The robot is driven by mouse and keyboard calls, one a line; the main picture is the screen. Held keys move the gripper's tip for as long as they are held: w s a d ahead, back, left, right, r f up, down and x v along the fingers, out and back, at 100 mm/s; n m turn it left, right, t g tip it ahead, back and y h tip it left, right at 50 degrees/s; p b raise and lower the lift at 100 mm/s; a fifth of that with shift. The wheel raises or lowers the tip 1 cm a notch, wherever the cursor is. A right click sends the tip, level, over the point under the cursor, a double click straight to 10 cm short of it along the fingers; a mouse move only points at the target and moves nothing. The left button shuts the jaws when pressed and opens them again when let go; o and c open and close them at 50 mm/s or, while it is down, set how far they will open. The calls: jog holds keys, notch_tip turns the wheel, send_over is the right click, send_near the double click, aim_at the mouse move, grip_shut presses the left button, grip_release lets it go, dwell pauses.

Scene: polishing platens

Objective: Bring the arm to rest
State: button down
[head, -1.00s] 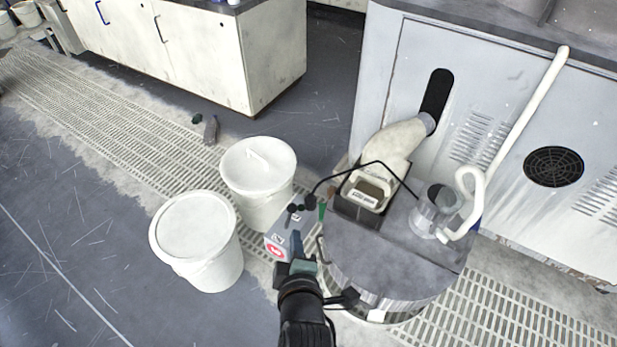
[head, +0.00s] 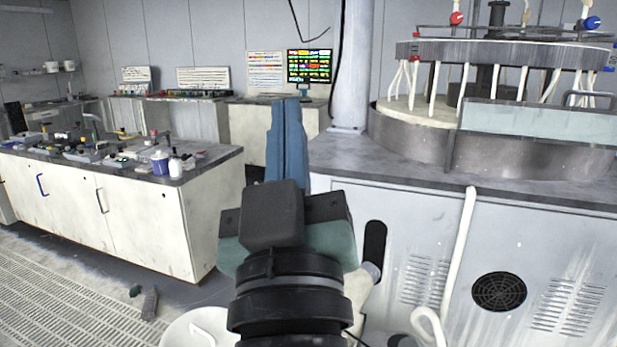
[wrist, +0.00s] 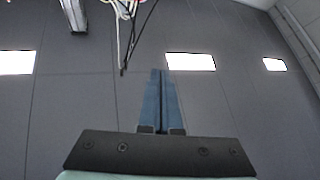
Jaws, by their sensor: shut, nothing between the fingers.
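My gripper (head: 286,105) stands upright in the middle of the head view, its long blue fingers pointing up. The fingers are pressed together with nothing between them. The gripper touches nothing that I can see. My dark wrist hides part of the floor and the cabinet front behind it.
A polishing machine (head: 490,150) on a pale cabinet (head: 440,240) fills the right. A cluttered workbench (head: 130,205) stands at left. A white lidded bucket (head: 190,332) is at the bottom edge. A lit screen (head: 309,66) is at the back.

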jog(key=s+d+r+m+t+h+p, duration=0.2)
jog(key=s+r+m+t, duration=0.15)
jog(key=s+r, duration=0.6)
notch_tip(320, 180, up, 17)
jog(key=w+p, duration=0.2)
jog(key=p, duration=1.4)
jog(key=shift+w+a+r+g, duration=0.15)
jog(key=shift+w+r+g, duration=0.05)
jog(key=shift+g, duration=0.15)
jog(key=shift+m, duration=0.25)
